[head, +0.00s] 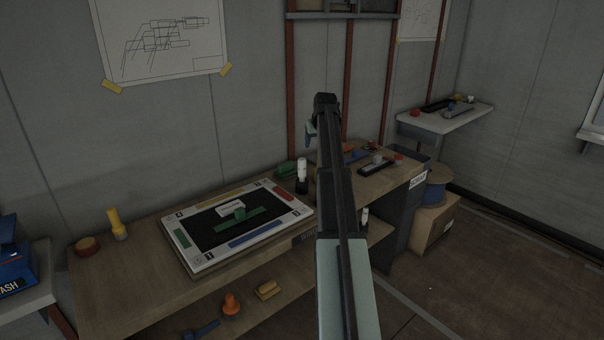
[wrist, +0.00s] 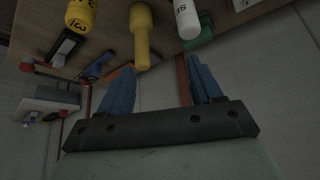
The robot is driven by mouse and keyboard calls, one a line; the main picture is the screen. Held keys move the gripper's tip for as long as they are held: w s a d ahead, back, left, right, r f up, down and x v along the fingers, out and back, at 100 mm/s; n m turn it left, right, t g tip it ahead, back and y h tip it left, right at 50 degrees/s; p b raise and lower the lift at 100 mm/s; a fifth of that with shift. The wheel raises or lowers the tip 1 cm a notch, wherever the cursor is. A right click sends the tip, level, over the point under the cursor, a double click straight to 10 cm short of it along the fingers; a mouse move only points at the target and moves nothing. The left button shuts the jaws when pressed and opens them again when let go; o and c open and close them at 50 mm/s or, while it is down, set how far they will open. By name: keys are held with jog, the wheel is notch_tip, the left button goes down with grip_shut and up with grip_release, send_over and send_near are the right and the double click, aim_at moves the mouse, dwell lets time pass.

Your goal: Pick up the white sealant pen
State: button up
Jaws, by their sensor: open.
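The white sealant pen (head: 302,168) appears to be the upright white cylinder near the back of the wooden bench, with a dark lower part. A white cylinder with dark lettering also shows at the top of the wrist view (wrist: 187,18), cut off by the frame edge; it looks like the same pen. My gripper (wrist: 161,65) is open, its two blue fingers apart with nothing between them. The pen lies beyond the fingertips, towards the right finger, and is not touched. In the head view my arm hides most of the gripper; a pale blue part shows left of it.
In the wrist view, a yellow tool (wrist: 142,35) and a yellow lettered cylinder (wrist: 80,14) stand left of the pen, and a green object (wrist: 198,40) is close by it. A framed board (head: 185,250) with coloured blocks fills the bench's middle. The wall is behind.

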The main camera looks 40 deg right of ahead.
aim_at(303, 161)
jog(key=w+a+f+n, duration=0.1)
jog(key=f, duration=0.2)
jog(key=w+a+f+y, duration=0.1)
jog(key=w+f, duration=0.1)
jog(key=f, duration=0.1)
jog(key=w+a+f+n+g, duration=0.1)
jog(key=f, duration=0.2)
jog(key=shift+w+n+y, duration=0.15)
jog(key=shift+n+y, duration=0.15)
jog(key=shift+y, duration=0.1)
jog(key=shift+d+x, duration=0.1)
jog(key=shift+x, duration=1.2)
jog(key=shift+d+x, duration=0.15)
jog(key=shift+x, duration=1.1)
jog(key=shift+w+r, duration=0.15)
jog(key=shift+w, duration=0.05)
jog(key=c, duration=1.1)
jog(key=shift+o, duration=0.2)
notch_tip(303, 161, up, 10)
